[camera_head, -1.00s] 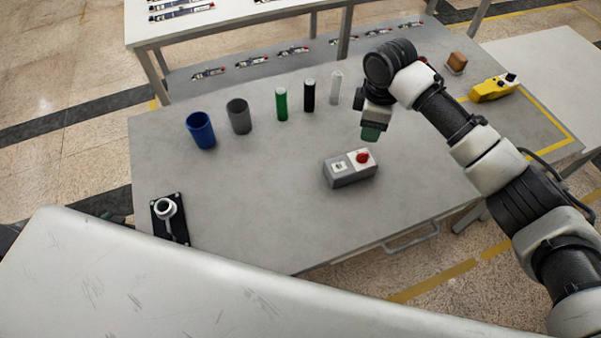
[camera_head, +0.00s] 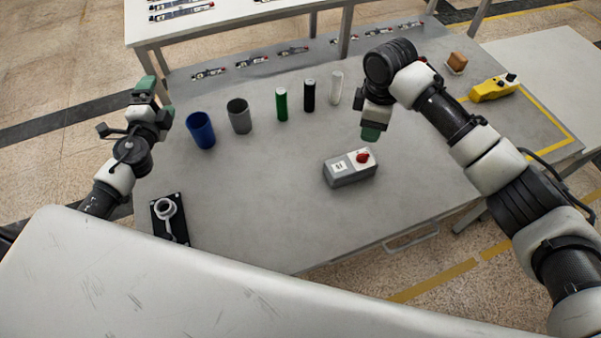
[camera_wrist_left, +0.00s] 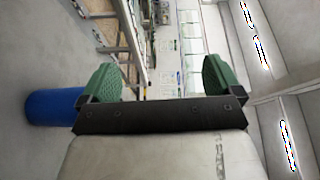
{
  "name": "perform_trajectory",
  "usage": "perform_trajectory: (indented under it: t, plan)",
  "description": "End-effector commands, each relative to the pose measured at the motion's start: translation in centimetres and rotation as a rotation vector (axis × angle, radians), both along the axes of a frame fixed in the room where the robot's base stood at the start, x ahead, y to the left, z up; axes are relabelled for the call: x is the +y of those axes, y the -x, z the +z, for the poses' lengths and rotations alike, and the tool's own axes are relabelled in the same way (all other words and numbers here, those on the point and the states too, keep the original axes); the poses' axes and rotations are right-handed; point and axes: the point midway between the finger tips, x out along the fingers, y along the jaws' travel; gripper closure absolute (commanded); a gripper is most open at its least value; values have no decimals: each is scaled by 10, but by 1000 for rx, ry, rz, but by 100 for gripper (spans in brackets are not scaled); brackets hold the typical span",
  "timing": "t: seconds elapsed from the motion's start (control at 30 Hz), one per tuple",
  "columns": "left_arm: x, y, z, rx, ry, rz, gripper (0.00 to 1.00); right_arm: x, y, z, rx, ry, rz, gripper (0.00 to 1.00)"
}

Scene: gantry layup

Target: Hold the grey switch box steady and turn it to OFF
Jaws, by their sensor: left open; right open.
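The grey switch box (camera_head: 350,176) sits on the grey table, right of its middle. It has a white label and a red knob (camera_head: 362,157) on top; the knob's exact setting is too small to read. My right gripper (camera_head: 371,132) hangs above and just behind the box, apart from it, open and pointing down. My left gripper (camera_head: 157,96) is raised at the table's left edge, far from the box, beside the blue cup. In the left wrist view its two green fingers (camera_wrist_left: 160,80) are spread with nothing between them.
A black plate with a ring (camera_head: 167,211) lies front left. A yellow device (camera_head: 493,88) lies far right. The table's middle is clear.

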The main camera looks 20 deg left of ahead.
Motion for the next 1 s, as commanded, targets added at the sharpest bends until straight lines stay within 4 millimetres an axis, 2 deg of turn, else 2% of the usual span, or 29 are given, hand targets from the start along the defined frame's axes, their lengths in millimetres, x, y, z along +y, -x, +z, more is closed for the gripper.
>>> perform_trajectory:
  t: [0.03, 0.23, 0.4, 0.5, 0.6, 0.7, 0.87, 1.0]
  plan:
    - [-32, -9, -5, 23, -113, -84, 6, 0, 0, 0, 0, 0, 0, 57]
    - [-148, -21, -35, 78, -601, -436, 6, 0, 0, 0, 0, 0, 0, 57]
    - [-242, -8, -62, 14, -1050, -738, 6, 0, 0, 0, 0, 0, 0, 57]
    - [-288, 7, -78, -67, -1297, -895, 6, 0, 0, 0, 0, 0, 0, 57]
    - [-322, 23, -92, -160, -1504, -1019, 6, 0, 0, 0, 0, 0, 0, 57]
    - [-344, 37, -103, -241, -1653, -1103, 6, 0, 0, 0, 0, 0, 0, 57]
    - [-360, 46, -112, -309, -1760, -1161, 6, 0, 0, 0, 0, 0, 0, 57]
    - [-371, 39, -118, -316, -1770, -1164, 6, 0, 0, 0, 0, 0, 0, 57]
